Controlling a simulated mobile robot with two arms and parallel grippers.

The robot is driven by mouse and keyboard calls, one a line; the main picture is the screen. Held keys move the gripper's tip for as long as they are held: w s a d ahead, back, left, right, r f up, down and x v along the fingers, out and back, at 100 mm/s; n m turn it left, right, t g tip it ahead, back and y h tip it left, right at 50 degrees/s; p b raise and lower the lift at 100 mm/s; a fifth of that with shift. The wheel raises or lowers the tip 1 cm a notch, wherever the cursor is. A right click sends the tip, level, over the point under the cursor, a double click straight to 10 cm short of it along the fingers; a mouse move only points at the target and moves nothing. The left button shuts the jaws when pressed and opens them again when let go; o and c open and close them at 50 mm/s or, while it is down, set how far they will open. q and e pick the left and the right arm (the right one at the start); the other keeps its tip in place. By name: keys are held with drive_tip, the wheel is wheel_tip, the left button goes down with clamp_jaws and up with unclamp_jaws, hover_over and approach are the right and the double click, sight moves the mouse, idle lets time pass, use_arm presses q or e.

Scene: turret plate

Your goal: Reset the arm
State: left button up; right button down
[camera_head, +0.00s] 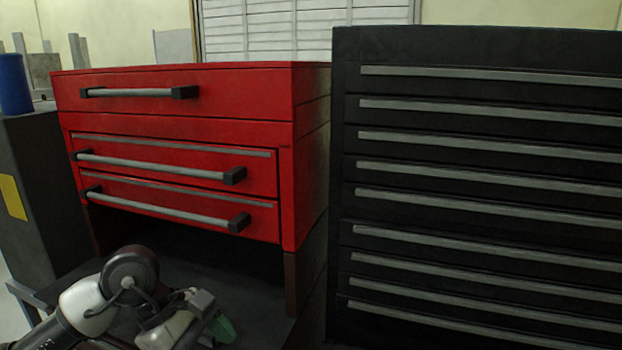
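My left arm comes in from the bottom left, low in front of the red tool chest (190,118). The end of this arm, with my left gripper (205,322), is at the bottom edge, below the chest's lowest drawer. Its fingers are not clear, so I cannot tell whether it is open or shut. A small green piece (222,328) shows at its tip; I cannot tell whether it is part of the gripper or something else. My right gripper is not in view.
The red chest's drawers look shut, and their bar handles stick out. A dark open space lies below them. A tall black drawer cabinet (480,150) fills the right side. A blue cylinder (14,84) stands on a dark grey cabinet (35,215) at the left.

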use_arm(q)
drive_tip(key=s+d+r+n+t+h, duration=0.3)
drive_tip(key=d+r+n+h, duration=0.65)
drive_tip(key=h, duration=0.55)
drive_tip(key=w+a+f+n+t+y, duration=0.2)
drive_tip(key=n+t+y, duration=0.2)
drive_tip(key=n+t, duration=0.6)
drive_tip(key=w+a+f+n+t+y, duration=0.1)
drive_tip(key=w+a+n+t+y, duration=0.2)
drive_tip(key=n+t, duration=0.75)
drive_tip(key=s+a+f+n+g+y, duration=0.1)
drive_tip(key=a+f+n+g+y, duration=0.25)
drive_tip(key=f+n+y, duration=0.45)
drive_tip(key=s+a+f+n+g+y, duration=0.2)
drive_tip(key=a+f+n+y, duration=0.3)
drive_tip(key=n, duration=0.5)
drive_tip(key=s+a+f+n+g+y, duration=0.1)
drive_tip(key=s+f+n+g, duration=0.7)
drive_tip(key=s+f+g, duration=0.85)
drive_tip(key=s+f+t, duration=0.2)
drive_tip(key=s+f, duration=0.1)
drive_tip(key=f, duration=2.1)
drive_tip(key=s+a+f+g, duration=0.1)
drive_tip(key=s+a+f, duration=0.2)
drive_tip(key=s+f, duration=1.3)
drive_tip(key=shift+s+f+m, duration=0.15)
drive_tip(key=shift+f+m, duration=0.15)
drive_tip(key=shift+f, duration=0.25)
